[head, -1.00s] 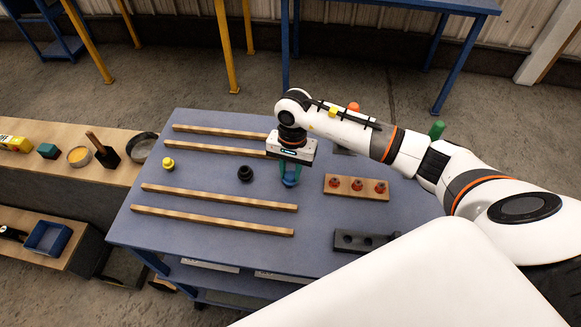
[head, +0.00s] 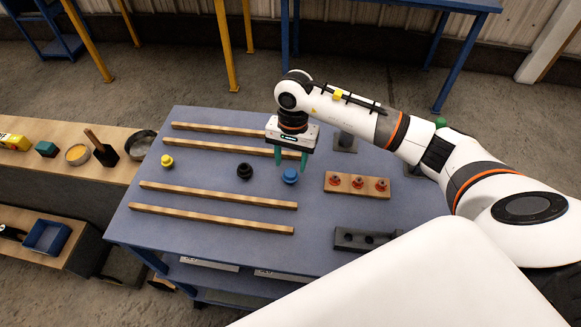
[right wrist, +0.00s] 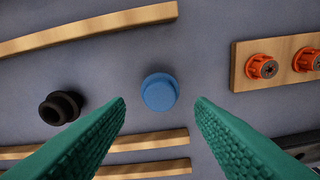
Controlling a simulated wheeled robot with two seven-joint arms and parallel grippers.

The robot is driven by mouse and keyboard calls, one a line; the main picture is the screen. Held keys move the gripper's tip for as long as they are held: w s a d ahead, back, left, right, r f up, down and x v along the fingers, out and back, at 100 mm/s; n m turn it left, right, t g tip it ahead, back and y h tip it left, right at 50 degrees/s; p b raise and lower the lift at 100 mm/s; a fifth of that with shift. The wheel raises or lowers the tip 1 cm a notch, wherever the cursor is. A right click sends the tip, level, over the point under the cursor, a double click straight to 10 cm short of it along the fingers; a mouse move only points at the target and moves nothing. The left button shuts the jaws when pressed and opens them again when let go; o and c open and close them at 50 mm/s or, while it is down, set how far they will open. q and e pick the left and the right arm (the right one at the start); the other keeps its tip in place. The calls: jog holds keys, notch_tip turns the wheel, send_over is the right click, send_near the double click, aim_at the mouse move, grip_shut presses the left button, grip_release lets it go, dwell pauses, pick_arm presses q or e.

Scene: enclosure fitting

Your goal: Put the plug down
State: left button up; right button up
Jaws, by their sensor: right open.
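The blue plug (head: 290,176) stands on the blue-grey table top, and it also shows in the right wrist view (right wrist: 159,92). My right gripper (head: 291,169) is open above the table, with its green fingers apart. In the right wrist view the fingertips (right wrist: 160,101) lie to either side of the blue plug without touching it. A black plug (head: 244,172) stands to the left of the blue one, and a yellow plug (head: 167,161) stands further left. My left gripper is out of view.
Wooden rails (head: 213,221) lie along the table (head: 215,180). A wooden block with orange fittings (head: 357,194) is right of the blue plug. A dark holder (head: 362,240) sits near the front. A side bench (head: 70,177) carries tools and pots at left.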

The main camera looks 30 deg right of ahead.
notch_tip(320, 180, up, 9)
jog(key=b, duration=0.2)
jog(key=shift+w+d, duration=0.4)
jog(key=shift+f, duration=0.15)
